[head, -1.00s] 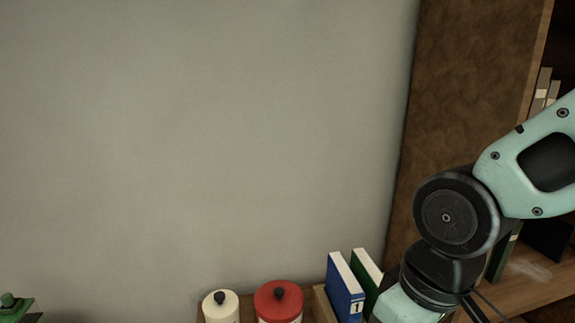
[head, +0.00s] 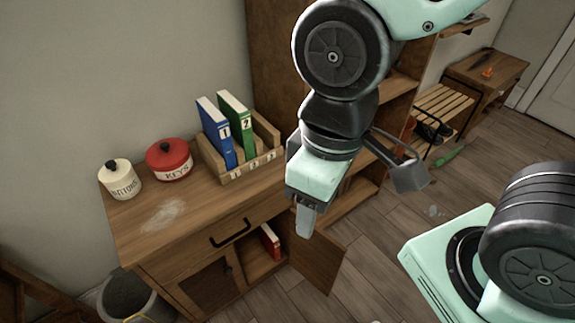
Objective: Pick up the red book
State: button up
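The red book (head: 270,241) stands in the low open compartment of the wooden cabinet, its spine facing out, leaning slightly. The compartment's door (head: 318,259) is swung open to its right. My gripper (head: 307,219) hangs above and to the right of the book, in front of the cabinet's right end, apart from it. One finger shows pointing down; the other is hidden, so its opening is unclear. I see nothing held in it.
A rack (head: 268,131) on the cabinet top holds a blue book (head: 216,138) and a green book (head: 236,124). A red KEYS tin (head: 168,160) and a cream BUTTONS tin (head: 121,180) stand left of it. A bin (head: 134,299) stands below left.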

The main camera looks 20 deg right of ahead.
aim_at(268, 240)
jog(key=k+l+u, duration=0.5)
jog(key=k+l, duration=0.25)
